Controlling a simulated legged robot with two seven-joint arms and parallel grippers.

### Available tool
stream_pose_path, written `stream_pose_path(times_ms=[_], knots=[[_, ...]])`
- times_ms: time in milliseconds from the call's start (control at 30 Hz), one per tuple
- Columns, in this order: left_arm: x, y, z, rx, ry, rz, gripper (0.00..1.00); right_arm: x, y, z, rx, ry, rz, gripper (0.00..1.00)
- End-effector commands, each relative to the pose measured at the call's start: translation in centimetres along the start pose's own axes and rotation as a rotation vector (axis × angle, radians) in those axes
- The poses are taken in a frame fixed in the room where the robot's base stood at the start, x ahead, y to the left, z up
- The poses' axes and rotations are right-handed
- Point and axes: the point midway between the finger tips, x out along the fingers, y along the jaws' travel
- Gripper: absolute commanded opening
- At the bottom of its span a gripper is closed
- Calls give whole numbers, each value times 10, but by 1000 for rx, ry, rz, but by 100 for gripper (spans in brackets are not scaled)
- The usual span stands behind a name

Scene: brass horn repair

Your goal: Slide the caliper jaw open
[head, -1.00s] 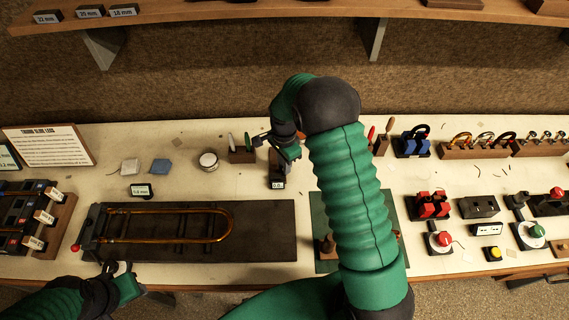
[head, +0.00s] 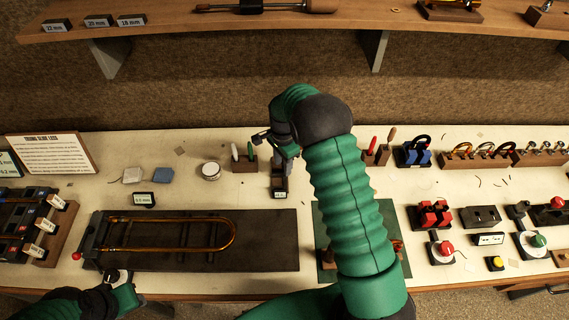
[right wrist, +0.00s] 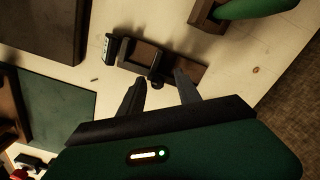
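The caliper (head: 279,184) is a dark block with a small white readout at its near end, on the bench near the middle. Its digits are too small to read now. In the right wrist view the caliper (right wrist: 176,66) lies just beyond my right gripper (right wrist: 160,78), with a small dark knob between the two fingertips. The fingers are apart, and I cannot tell whether either touches the knob. In the head view my right gripper (head: 284,152) is above the caliper's far end, partly hidden by my arm. My left gripper (head: 118,279) is low at the bench's front edge.
A wooden holder with green and white handles (head: 245,163) stands just left of the caliper. The dark board with a brass slide (head: 190,257) lies front left. A green mat (head: 322,216) is partly under my right arm. Several fixtures fill the right side.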

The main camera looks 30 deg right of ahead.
Motion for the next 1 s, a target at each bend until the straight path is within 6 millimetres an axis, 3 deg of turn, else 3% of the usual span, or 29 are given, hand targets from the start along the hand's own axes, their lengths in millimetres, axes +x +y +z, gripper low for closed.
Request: stream_pose_path(times_ms=[233,367,800,1000], knots=[[0,0,0,0,0,0,36,-1,2,-4,2,1,1,40],[3,0,1,0,0,0,36,-15,1,-4,2,3,-1,40],[14,0,3,0,0,0,36,-136,-2,1,0,5,-1,40],[14,0,3,0,0,0,36,-164,-3,2,0,3,2,40]])
